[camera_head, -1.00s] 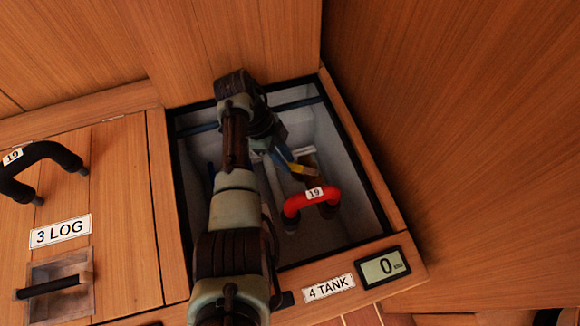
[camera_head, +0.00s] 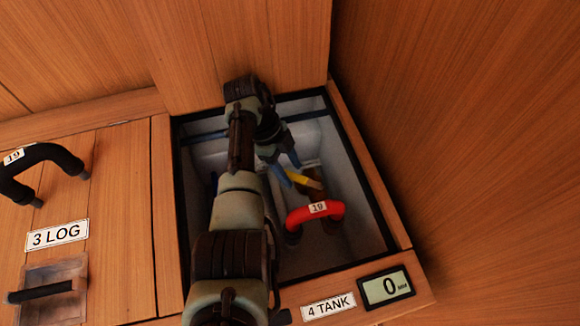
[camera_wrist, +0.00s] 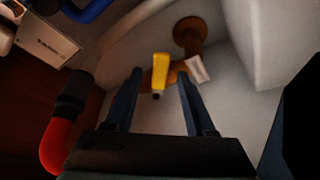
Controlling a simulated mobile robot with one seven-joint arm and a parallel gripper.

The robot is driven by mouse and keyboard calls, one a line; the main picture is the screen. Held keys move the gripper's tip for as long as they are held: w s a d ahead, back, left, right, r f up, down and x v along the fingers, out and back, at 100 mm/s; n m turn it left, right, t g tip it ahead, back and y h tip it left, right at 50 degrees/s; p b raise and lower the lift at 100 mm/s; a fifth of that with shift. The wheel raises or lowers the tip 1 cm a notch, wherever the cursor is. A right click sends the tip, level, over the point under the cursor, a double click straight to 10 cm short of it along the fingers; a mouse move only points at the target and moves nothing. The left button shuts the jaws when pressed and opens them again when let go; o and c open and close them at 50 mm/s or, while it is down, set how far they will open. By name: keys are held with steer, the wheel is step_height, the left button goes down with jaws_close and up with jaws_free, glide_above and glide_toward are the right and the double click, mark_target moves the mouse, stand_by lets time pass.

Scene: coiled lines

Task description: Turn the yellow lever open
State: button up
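The yellow lever (camera_wrist: 161,73) sits on a brown pipe fitting (camera_wrist: 189,38) inside the open compartment. In the head view the lever (camera_head: 297,179) shows just right of my gripper (camera_head: 284,166). In the wrist view my gripper (camera_wrist: 161,98) is open, with its two blue-grey fingers spread. The lever appears between the fingertips and a little beyond them; I see no contact. A small white tag (camera_wrist: 197,69) hangs by the fitting, near the right finger.
The compartment's dark rim (camera_head: 362,170) and walls surround my arm. A display (camera_head: 386,288) reading 0 and the 4 TANK label (camera_head: 328,307) lie at the front edge.

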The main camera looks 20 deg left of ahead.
mark_target(290, 175)
step_height(290, 175, up, 10)
steer(key=p, duration=0.7)
steer(key=shift+p, duration=0.3)
